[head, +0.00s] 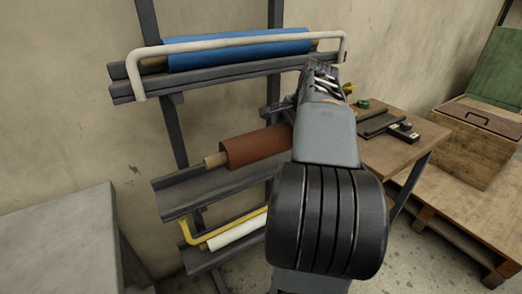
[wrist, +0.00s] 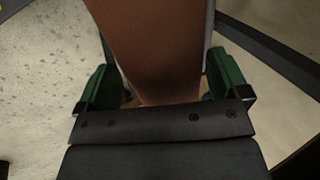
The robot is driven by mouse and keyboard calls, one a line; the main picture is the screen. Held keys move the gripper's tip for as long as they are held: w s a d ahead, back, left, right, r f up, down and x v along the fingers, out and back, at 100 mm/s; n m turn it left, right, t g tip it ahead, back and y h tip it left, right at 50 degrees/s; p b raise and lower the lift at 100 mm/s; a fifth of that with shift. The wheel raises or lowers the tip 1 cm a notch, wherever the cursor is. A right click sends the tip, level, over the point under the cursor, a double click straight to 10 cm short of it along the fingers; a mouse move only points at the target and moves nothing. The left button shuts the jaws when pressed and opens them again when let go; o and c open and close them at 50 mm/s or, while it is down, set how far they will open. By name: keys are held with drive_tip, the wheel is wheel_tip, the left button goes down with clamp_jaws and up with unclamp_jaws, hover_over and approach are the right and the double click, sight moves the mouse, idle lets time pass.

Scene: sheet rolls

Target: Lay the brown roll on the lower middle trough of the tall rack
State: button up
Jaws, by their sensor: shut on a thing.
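The brown roll (head: 256,148) lies level in front of the tall rack (head: 167,140), with its pale core end (head: 215,160) sticking out at the left. My gripper (wrist: 165,88) is shut on the brown roll (wrist: 150,45), one green-padded finger on each side. In the head view my arm hides most of the gripper and the roll's right end. The grey trough (head: 205,192) just below the roll is otherwise empty where it shows. I cannot tell whether the roll touches it.
A blue roll (head: 240,54) lies on the upper trough behind a white bar (head: 139,75). A white roll (head: 237,234) lies on the bottom trough by a yellow bar (head: 186,235). A grey table (head: 58,235) stands left; a wooden table (head: 395,155) with tools stands right.

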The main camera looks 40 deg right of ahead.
drive_tip(key=w+a+f+b, duration=0.1)
drive_tip(key=w+a+f, duration=0.1)
drive_tip(key=w, duration=0.3)
drive_tip(key=w+a+f+b, duration=0.1)
drive_tip(key=w+a+f, duration=0.1)
drive_tip(key=w+f, duration=0.3)
drive_tip(key=shift+w+a+f+b, duration=0.15)
drive_tip(key=shift+w+a+b, duration=0.2)
drive_tip(key=shift+w, duration=0.3)
drive_tip(key=shift+f, duration=0.1)
drive_tip(key=x, duration=0.1)
drive_tip(key=b+x, duration=0.1)
drive_tip(key=x, duration=0.2)
drive_tip(key=shift+a+f, duration=0.25)
drive_tip(key=shift+a, duration=0.1)
drive_tip(key=shift+f, duration=0.35)
drive_tip(key=shift+f+b, duration=0.25)
drive_tip(key=shift+b, duration=0.15)
